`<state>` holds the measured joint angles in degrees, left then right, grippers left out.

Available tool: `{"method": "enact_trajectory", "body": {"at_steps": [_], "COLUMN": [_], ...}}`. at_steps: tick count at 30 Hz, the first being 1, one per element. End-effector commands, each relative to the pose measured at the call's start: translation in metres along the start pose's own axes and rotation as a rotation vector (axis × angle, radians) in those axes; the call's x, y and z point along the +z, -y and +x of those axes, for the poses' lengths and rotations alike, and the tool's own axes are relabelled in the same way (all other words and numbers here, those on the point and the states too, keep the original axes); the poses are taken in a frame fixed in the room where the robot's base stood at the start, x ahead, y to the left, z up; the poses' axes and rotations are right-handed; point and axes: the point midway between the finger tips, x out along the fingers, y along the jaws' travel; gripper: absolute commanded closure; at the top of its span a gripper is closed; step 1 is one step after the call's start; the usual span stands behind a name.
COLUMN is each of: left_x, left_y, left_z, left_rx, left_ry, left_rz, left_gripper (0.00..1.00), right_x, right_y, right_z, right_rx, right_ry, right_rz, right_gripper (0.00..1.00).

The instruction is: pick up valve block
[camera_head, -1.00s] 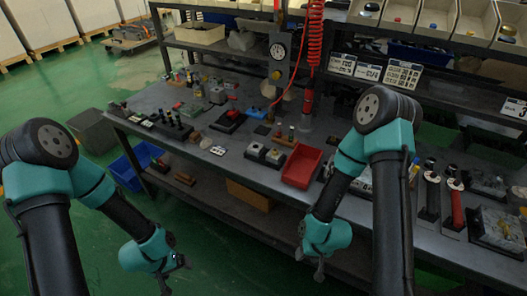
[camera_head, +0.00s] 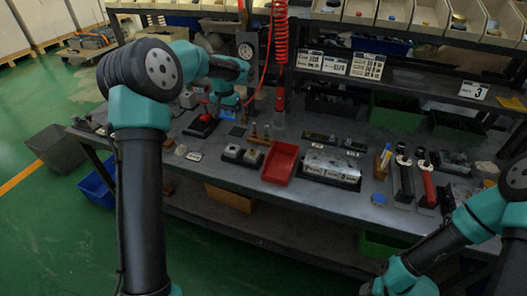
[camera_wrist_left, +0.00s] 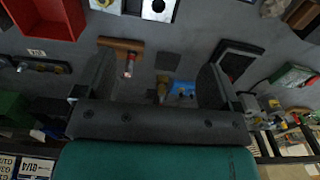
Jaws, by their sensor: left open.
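My left gripper (camera_wrist_left: 157,62) is open and empty, its dark fingers spread above the bench in the left wrist view. Between and beyond the fingers lie a small blue block with metal fittings (camera_wrist_left: 182,89), a brass fitting (camera_wrist_left: 163,87) and a dark square plate (camera_wrist_left: 168,61). A wooden holder (camera_wrist_left: 121,44) lies near one finger. A greenish block with a red part (camera_wrist_left: 294,76) lies to the right. I cannot tell which piece is the valve block. In the head view my left arm hides part of the bench. My right gripper (camera_head: 374,287) is low at the bottom edge, its jaws unclear.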

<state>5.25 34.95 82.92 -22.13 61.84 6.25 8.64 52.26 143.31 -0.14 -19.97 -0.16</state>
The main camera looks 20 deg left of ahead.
Motion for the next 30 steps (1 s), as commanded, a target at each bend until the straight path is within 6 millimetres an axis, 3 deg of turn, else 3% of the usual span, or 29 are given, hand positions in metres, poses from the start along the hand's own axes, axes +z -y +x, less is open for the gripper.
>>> {"method": "enact_trajectory", "body": {"at_steps": [3,14,30], "left_x": [0.000,0.000,0.001], "left_y": [0.005,0.005,0.005], "left_z": [-0.010,-0.004,0.080], "left_rx": [-0.011,-0.010,-0.010], "left_ry": [0.004,0.006,0.007], "left_rz": [-0.007,-0.005,-0.005], "left_gripper": [0.12,0.12,0.12], "right_x": [0.000,0.000,0.000], "right_y": [0.000,0.000,0.000], "right_z": [0.000,0.000,0.000], "right_rx": [0.000,0.000,0.000], "right_ry": [0.000,0.000,0.000], "right_rz": [-0.001,-0.001,-0.001], "right_gripper": [0.48,0.48,0.48]}}
